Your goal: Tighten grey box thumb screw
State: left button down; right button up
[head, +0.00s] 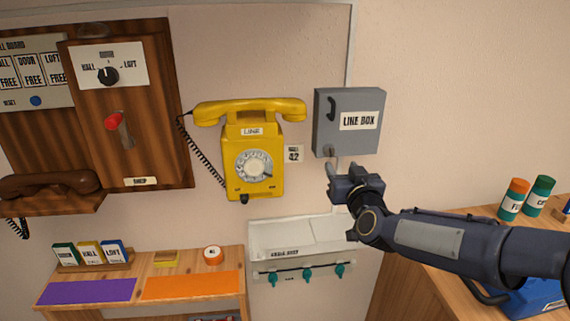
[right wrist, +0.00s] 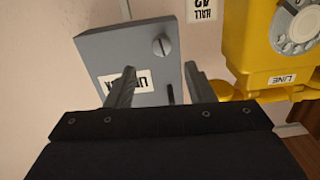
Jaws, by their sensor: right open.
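The grey line box (head: 347,137) hangs on the wall right of the yellow phone. Its small thumb screw (head: 329,152) is at the lower left of its front. In the right wrist view, which shows the box (right wrist: 110,50) upside down, the round slotted thumb screw (right wrist: 161,46) is clear. My right gripper (head: 342,168) is just below and in front of the box's lower edge. In the wrist view its two fingers (right wrist: 158,70) stand apart with nothing between them, and the screw appears beyond their tips. My left gripper is out of view.
The yellow dial phone (head: 252,165) is close left of the box. A white tray (head: 300,255) with teal taps is below. A wooden bench (head: 150,265) is at lower left. Orange and teal jars (head: 514,198) stand on the right-hand table. The wall above the box is free.

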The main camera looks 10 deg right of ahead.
aim_at(330, 151)
jog(key=w, duration=0.2)
jog(key=w+p, duration=0.1)
jog(key=w, duration=0.4)
jog(key=shift+a+p, duration=0.3)
jog(key=shift+a, duration=0.05)
jog(key=shift+w, duration=0.65)
